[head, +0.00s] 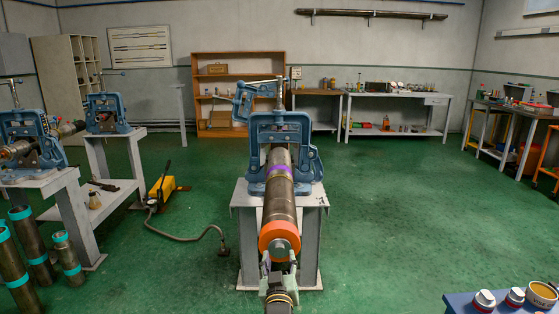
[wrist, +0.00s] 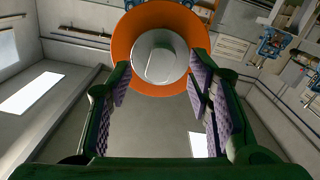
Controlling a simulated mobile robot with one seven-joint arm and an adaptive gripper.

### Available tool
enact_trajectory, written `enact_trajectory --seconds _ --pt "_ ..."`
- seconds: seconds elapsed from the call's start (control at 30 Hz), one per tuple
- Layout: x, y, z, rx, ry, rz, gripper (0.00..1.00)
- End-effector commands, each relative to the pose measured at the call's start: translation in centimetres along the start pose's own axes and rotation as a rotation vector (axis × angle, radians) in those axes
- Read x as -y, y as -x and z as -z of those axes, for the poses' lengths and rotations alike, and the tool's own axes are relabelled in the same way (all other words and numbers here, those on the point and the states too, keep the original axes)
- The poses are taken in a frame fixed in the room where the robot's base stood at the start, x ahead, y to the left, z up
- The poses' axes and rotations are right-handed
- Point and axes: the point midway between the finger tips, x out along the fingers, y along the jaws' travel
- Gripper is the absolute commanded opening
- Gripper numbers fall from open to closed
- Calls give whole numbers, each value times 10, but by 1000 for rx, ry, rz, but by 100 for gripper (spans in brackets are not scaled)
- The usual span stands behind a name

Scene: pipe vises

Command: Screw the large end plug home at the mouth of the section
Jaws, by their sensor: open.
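The pipe section (head: 280,205) lies clamped in the blue vise (head: 283,135), its near mouth toward me. The large end plug (head: 268,232), an orange flange with a grey round knob (head: 281,246), sits at that mouth. In the wrist view the orange flange (wrist: 125,40) and its knob (wrist: 160,58) show end-on at the top. I cannot tell whether a gap remains behind the flange. My gripper (head: 279,261) is open just in front of the plug. In the wrist view its green, purple-padded fingers (wrist: 159,72) stand either side of the knob, apparently not closed on it.
The vise stands on a grey stand (head: 248,230). At left are more vises on stands, upright pipes with teal bands (head: 30,245) and a yellow pump (head: 160,190) with a hose on the floor. The green floor right of the stand is clear.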

Motion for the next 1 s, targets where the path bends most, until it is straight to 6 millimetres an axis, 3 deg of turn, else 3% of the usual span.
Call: enact_trajectory --seconds 0.2,0.53,1.0 --pt "0 0 0 0 166 -3 46" --pt "0 -2 0 -1 166 -3 46" --pt "0 -22 0 -1 164 -3 46"
